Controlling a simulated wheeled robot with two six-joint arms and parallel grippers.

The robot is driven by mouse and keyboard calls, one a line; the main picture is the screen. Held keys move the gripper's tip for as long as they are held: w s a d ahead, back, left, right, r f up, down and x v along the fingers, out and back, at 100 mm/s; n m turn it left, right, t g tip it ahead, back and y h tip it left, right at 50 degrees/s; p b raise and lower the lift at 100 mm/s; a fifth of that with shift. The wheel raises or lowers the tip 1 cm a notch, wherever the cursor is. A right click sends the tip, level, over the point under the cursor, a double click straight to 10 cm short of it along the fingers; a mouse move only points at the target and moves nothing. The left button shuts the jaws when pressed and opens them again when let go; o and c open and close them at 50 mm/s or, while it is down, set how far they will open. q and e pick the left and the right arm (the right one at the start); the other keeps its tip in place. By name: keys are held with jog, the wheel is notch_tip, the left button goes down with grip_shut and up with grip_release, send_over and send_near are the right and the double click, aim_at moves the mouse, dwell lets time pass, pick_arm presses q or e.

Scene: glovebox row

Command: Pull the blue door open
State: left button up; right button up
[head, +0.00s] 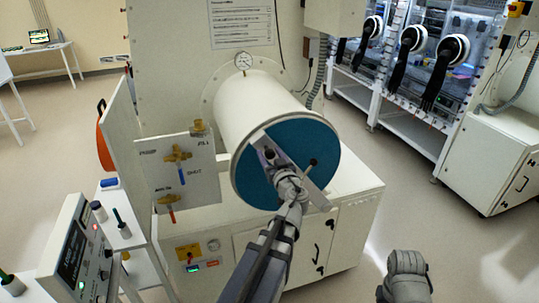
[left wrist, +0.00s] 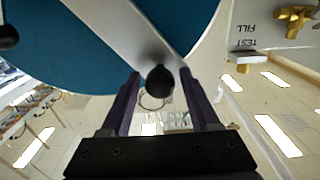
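The blue door (head: 262,185) is a round disc closing the near end of a white cylinder (head: 258,108); it also shows in the left wrist view (left wrist: 60,50). A grey bar (head: 316,194) crosses it diagonally. A black knob (left wrist: 160,80) stands out from the bar. My left gripper (head: 270,158) is at the bar, in front of the door. In the left wrist view its two fingers (left wrist: 160,88) are apart, one on each side of the knob, with gaps showing. A second black knob (head: 313,161) stands at the door's right.
A valve panel (head: 180,172) with brass fittings stands left of the door. A control box (head: 80,255) and a small shelf are at the lower left. Gloveboxes with black gloves (head: 437,75) stand at the back right. The floor right of the door is clear.

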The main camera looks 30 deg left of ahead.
pick_arm(q)
grip_shut()
dwell(1.1)
